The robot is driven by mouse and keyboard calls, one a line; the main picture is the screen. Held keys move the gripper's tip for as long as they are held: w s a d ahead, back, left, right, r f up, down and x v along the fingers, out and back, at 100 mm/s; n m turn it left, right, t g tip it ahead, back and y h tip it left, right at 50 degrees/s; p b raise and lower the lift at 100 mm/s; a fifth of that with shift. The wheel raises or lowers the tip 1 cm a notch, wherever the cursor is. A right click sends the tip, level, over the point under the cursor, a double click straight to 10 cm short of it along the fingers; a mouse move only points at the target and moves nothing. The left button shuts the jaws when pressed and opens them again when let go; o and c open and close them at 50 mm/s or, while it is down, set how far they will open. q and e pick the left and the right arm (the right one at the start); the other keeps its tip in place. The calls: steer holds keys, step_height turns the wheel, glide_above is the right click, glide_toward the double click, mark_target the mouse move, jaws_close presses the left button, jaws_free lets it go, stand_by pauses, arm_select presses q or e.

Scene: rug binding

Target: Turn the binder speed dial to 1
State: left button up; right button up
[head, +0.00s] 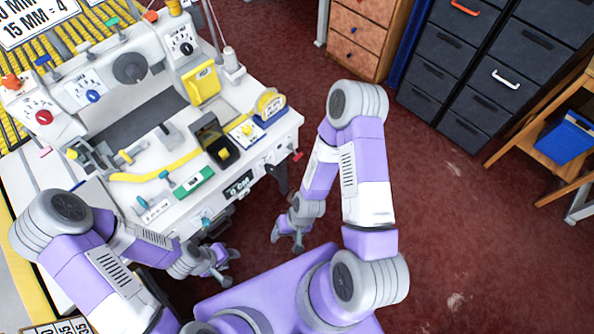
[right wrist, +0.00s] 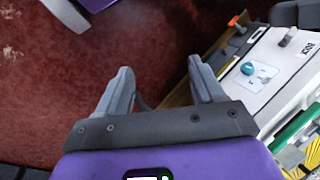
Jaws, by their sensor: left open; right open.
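The white binding machine (head: 228,118) stands at the left in the head view. It carries several dials: a black dial (head: 187,48) on the upright head, a blue dial (head: 93,96) and a red dial (head: 43,117). Their labels are too small for me to tell which is the binder speed dial. A teal knob (right wrist: 248,68) on a white plate shows in the right wrist view. My left gripper (head: 225,268) is open and empty in front of the machine's front edge. My right gripper (head: 287,238) is open and empty over the floor; it also shows in the right wrist view (right wrist: 163,82).
A yellow binding strip (head: 160,176), a black holder (head: 212,136) and a green block (head: 194,180) lie on the machine's top. Dark drawers (head: 455,65) and a wooden stand (head: 545,140) are at the back right. The red floor (head: 450,220) at right is clear.

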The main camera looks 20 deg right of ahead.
mark_target(272, 171)
steer(key=s+a+f+m+g+y+b, duration=0.3)
steer(key=s+f+m+b, duration=0.15)
steer(key=f, duration=0.25)
steer(key=w+a+m+t+y+b, duration=0.3)
steer(key=w+a+m+y+b, duration=0.15)
steer(key=w+m+y, duration=0.2)
steer(key=w+d+f+m+t+b, duration=0.1)
steer(key=w+d+m+t, duration=0.1)
steer(key=w+m+t, duration=0.3)
steer(key=w+d+f+m+t+b, duration=0.1)
steer(key=w+d+m+t+b, duration=0.15)
steer(key=w+m+t, duration=0.4)
steer(key=w+d+f+m+t+h+b, duration=0.25)
steer(key=w+d+m+t+h, duration=0.45)
steer(key=d, duration=0.5)
steer(key=w, duration=0.2)
steer(key=w+a+n+g, duration=0.1)
steer(key=w, duration=0.1)
steer(key=w+n+h, duration=0.1)
steer(key=w, duration=0.2)
steer(key=shift+a+f+g+b, duration=0.25)
steer(key=shift+a+f+b, duration=0.1)
steer(key=shift+f, duration=0.05)
steer(key=shift+w+a+r, duration=0.1)
steer(key=shift+w+a, duration=0.1)
steer(key=shift+w, duration=0.5)
